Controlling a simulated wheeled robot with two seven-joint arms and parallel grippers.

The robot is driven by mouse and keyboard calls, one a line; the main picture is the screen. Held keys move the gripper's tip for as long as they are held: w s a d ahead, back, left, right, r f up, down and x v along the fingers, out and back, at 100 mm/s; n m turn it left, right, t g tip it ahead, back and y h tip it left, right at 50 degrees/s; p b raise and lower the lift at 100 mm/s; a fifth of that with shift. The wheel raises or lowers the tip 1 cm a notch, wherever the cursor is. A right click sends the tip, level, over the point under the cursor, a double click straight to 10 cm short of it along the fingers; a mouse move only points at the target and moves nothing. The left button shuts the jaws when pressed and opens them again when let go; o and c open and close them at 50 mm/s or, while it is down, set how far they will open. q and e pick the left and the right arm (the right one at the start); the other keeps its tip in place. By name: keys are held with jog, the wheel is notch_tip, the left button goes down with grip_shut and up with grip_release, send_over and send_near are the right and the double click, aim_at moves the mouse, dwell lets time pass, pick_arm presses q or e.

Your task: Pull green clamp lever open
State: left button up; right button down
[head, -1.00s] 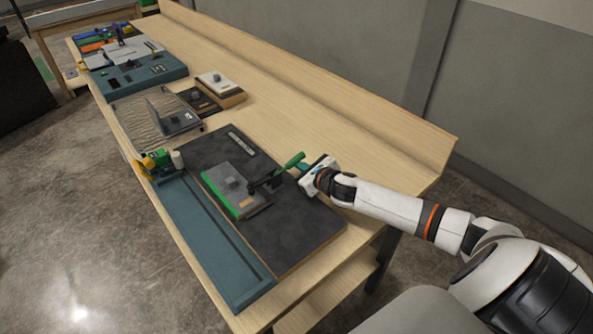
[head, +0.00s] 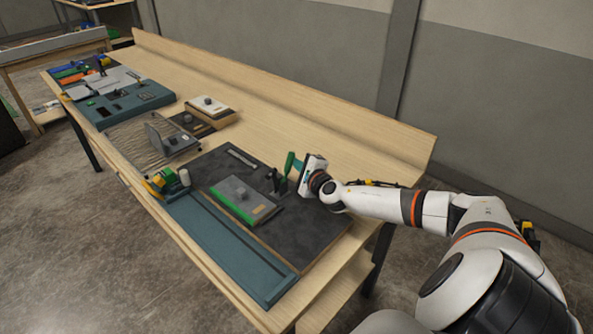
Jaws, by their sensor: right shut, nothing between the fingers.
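The green clamp lever (head: 289,163) stands nearly upright at the right part of the dark board (head: 308,231). Its dark clamp mechanism (head: 273,180) sits beside the grey plate with a green edge (head: 243,196), and its arm looks raised off the plate. My right gripper (head: 298,165) is at the right side of the lever, close to or touching it; the contact is too small to tell. It is shut with nothing held. My left gripper is out of view.
A long teal tray (head: 232,252) runs along the front edge. Yellow and green parts (head: 160,181) lie at its far end. A wire rack (head: 130,135), a white-topped block (head: 208,107) and a teal console (head: 145,98) stand farther left. The back of the table is clear.

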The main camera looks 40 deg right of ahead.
jog(key=shift+a+r+n+p, duration=0.3)
jog(key=shift+n+p, duration=0.05)
jog(key=shift+n, duration=0.25)
jog(key=shift+a+n+t+h+p, duration=0.1)
jog(key=shift+n+t+h+p, duration=0.3)
jog(key=shift+n, duration=0.2)
jog(key=shift+a+r+n, duration=0.1)
jog(key=shift+a+n, duration=0.2)
jog(key=shift+s, duration=0.1)
